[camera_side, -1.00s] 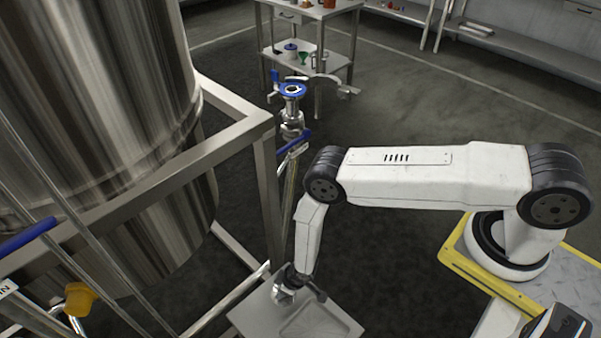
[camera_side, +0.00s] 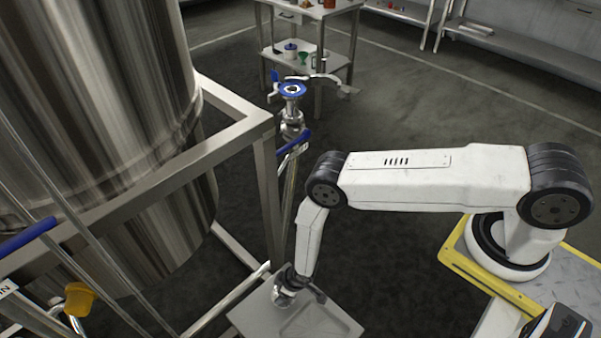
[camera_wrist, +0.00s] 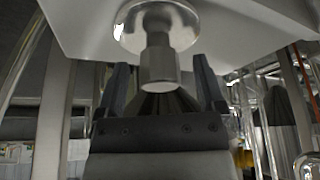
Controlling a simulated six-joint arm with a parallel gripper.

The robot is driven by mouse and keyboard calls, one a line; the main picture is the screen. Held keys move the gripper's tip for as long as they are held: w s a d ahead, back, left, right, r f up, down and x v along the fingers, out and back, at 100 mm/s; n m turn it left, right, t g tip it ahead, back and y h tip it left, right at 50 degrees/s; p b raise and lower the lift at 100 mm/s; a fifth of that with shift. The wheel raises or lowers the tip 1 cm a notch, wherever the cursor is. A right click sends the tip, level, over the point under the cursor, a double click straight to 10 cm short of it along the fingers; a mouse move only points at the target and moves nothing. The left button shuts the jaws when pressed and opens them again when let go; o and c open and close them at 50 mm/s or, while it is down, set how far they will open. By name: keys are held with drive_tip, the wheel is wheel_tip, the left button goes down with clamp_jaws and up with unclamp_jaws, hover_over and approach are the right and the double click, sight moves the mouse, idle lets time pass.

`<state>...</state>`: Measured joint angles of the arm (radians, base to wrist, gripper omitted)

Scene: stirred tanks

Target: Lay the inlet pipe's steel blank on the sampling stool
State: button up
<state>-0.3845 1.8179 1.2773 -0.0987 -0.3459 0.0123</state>
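The steel blank (camera_wrist: 158,25) is a shiny disc with a short stem. In the wrist view its disc is against the pale underside-up surface of the sampling stool (camera_wrist: 235,28). In the side view the blank (camera_side: 284,297) is on the left part of the grey stool top (camera_side: 258,318), partly covered by my gripper. My gripper (camera_wrist: 162,80) is open, its two dark fingers on either side of the stem with a gap visible at each side. The inlet pipe (camera_side: 293,110) stands upright behind, with a blue ring (camera_side: 293,90) at its top.
A large steel tank (camera_side: 100,130) and its frame (camera_side: 200,150) stand left of the stool. A blue-handled lever (camera_side: 292,142) is on the pipe. An open clamp (camera_side: 318,78) shows beside the pipe top. A shelved cart (camera_side: 330,55) stands behind. The floor between is clear.

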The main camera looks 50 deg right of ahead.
drive_tip(key=shift+r, duration=0.1)
drive_tip(key=v, duration=0.7)
drive_tip(key=shift+s+r, duration=0.15)
drive_tip(key=shift+r, duration=0.1)
idle(0.4)
drive_tip(key=shift+d, duration=0.1)
